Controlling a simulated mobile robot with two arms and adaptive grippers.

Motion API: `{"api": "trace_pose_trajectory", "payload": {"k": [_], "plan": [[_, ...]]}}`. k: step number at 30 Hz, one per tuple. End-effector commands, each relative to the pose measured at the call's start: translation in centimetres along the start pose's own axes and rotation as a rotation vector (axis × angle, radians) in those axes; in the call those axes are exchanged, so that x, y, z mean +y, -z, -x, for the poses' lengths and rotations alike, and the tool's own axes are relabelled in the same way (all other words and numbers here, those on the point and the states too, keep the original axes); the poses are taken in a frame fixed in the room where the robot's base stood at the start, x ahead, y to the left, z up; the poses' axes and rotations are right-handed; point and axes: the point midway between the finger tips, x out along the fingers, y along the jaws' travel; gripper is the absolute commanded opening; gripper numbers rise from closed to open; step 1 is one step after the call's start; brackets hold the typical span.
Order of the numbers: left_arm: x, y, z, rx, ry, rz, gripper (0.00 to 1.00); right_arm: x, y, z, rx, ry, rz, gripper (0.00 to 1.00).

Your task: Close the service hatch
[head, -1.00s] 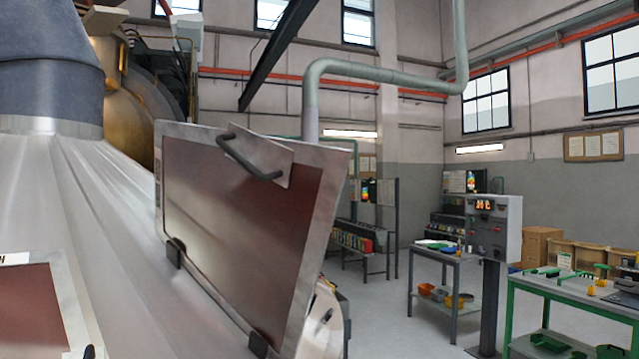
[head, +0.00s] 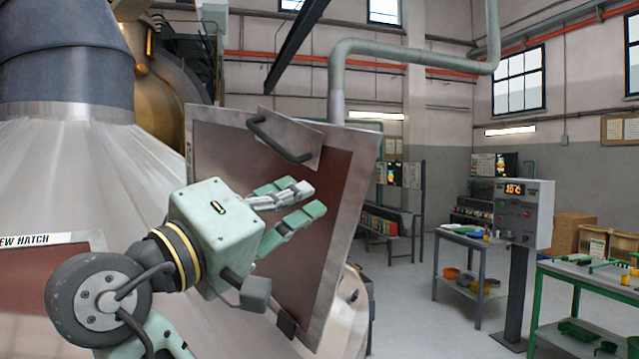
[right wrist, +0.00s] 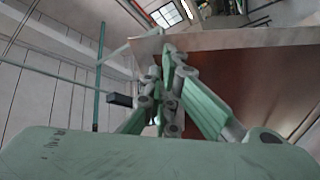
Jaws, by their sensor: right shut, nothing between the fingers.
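The service hatch (head: 345,190) is a raised panel with a metal rim and a brown inner face. It stands open and tilted on the sloping metal housing. A dark bar handle (head: 280,140) sits on a plate at its top edge. My right gripper (head: 308,198) is in front of the brown face, below the handle, with its fingers shut and empty. I cannot tell whether it touches the panel. In the right wrist view the fingers (right wrist: 172,62) overlap the panel's edge and brown face (right wrist: 235,75). My left gripper is not in view.
A second brown panel labelled "...EW HATCH" (head: 40,280) lies at the lower left of the housing (head: 120,170). A control post (head: 522,215), a grey cart (head: 465,240) and a green workbench (head: 590,275) stand at the right, with open floor between.

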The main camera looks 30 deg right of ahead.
Motion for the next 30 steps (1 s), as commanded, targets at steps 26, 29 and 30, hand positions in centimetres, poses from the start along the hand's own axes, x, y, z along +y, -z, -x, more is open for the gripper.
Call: {"api": "trace_pose_trajectory", "payload": {"k": [26, 29, 30], "plan": [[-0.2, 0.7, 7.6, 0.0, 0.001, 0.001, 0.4, 0.0, 0.0, -12.9, 0.001, 0.002, 0.0, 0.0], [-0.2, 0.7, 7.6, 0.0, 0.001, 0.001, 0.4, -0.1, 0.0, -13.0, 0.002, 0.002, -0.001, 0.0], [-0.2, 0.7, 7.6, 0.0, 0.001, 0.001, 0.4, -0.1, 0.0, -13.0, 0.002, 0.002, -0.001, 0.0]]}}
